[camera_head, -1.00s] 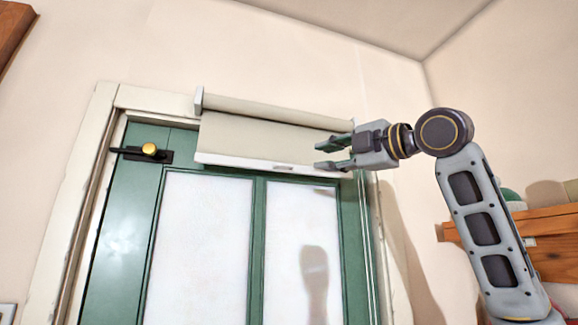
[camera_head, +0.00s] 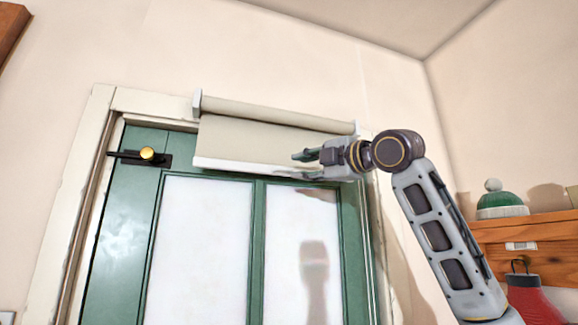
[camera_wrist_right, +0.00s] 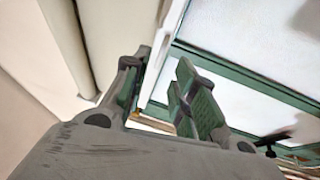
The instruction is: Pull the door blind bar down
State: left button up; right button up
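The door blind (camera_head: 250,138) is a beige roller blind, partly lowered over the top of the green door. Its white bottom bar (camera_head: 225,164) runs across just above the glass panes. My right gripper (camera_head: 305,165) is at the right part of the bar, one finger above it over the fabric and one near its lower edge. In the right wrist view the green-padded fingers (camera_wrist_right: 158,98) are apart, and the white bar (camera_wrist_right: 161,55) runs between them in the picture. I cannot tell whether they touch it. The gripper hides the bar's pull tab. My left gripper is not in view.
The blind's roller (camera_head: 270,113) is mounted above the door frame. A black latch with a brass knob (camera_head: 147,153) is at the door's upper left. A wooden shelf (camera_head: 535,228) with a green hat (camera_head: 500,203) and a red item (camera_head: 535,300) is at the right.

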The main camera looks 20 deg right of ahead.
aim_at(287, 170)
jog(key=p+x, duration=0.1)
jog(key=x, duration=0.5)
jog(key=shift+p, duration=0.4)
jog(key=shift+r, duration=0.1)
grip_shut()
